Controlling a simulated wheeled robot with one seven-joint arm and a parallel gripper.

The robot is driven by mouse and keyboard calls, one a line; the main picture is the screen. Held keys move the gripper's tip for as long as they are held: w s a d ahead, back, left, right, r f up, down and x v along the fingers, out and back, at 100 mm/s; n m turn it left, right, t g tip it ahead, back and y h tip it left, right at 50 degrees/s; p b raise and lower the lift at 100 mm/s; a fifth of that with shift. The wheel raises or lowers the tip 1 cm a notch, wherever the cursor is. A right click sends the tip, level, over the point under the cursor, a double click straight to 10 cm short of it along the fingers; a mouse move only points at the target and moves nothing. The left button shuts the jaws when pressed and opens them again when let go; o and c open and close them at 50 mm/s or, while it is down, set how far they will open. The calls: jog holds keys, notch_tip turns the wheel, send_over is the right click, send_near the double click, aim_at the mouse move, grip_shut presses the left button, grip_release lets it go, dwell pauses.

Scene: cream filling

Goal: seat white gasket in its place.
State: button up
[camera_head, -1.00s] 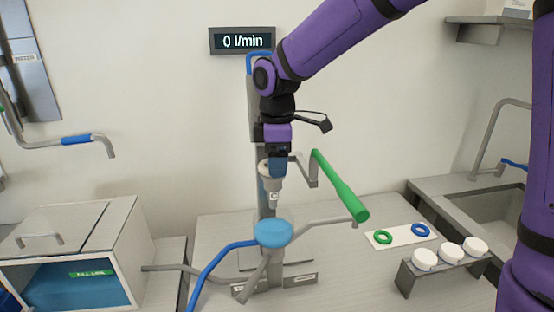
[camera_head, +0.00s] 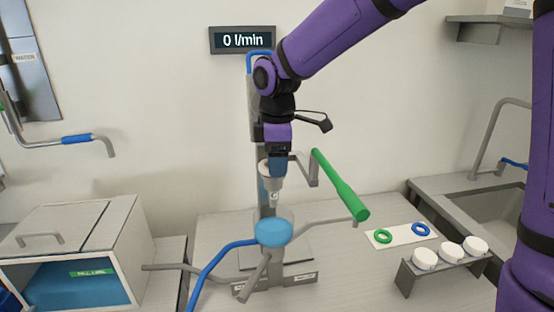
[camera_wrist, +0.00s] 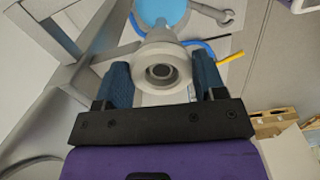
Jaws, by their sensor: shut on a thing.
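My gripper (camera_head: 277,165) points down in the middle of the head view, with its blue fingers at the top of a pale nozzle (camera_head: 273,194). In the wrist view my gripper (camera_wrist: 163,80) has a finger on each side of a pale round piece with concentric rings and a dark central hole (camera_wrist: 160,72), and is shut on it. I cannot tell the white gasket apart from the pale nozzle there. The nozzle stands above a round blue container (camera_head: 274,233), which also shows in the wrist view (camera_wrist: 162,12).
A white card (camera_head: 400,237) at the right carries a green ring (camera_head: 382,237) and a blue ring (camera_head: 420,230). A rack with white caps (camera_head: 450,250) stands in front. A green-handled lever (camera_head: 340,185) juts out right of the nozzle. A box (camera_head: 75,250) stands left.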

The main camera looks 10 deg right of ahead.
jog(key=shift+f, duration=0.2)
dwell(0.3)
jog(key=o, duration=1)
jog(key=shift+r, duration=3.5)
jog(key=shift+s+d, duration=0.1)
jog(key=s+d+m+t, duration=0.1)
jog(key=s+d+m, duration=0.4)
jog(key=s, duration=0.3)
jog(key=s+d+r+m+t, duration=0.1)
jog(key=s+d+m+t, duration=0.1)
jog(key=s+d+m, duration=0.4)
jog(key=s+d+r+m+t, duration=0.1)
jog(key=s+d+m+t, duration=0.1)
jog(key=s+d+m, duration=0.3)
jog(key=shift+s+d+r+m, duration=0.1)
jog(key=shift+s+d, duration=0.5)
jog(key=shift+s, duration=0.3)
jog(key=shift+s+d+m, duration=0.1)
jog(key=shift+s+d, duration=0.45)
jog(key=shift+s, duration=0.3)
jog(key=shift+s+d+r+m, duration=0.1)
jog(key=shift+s+d, duration=0.5)
jog(key=shift+s, duration=0.3)
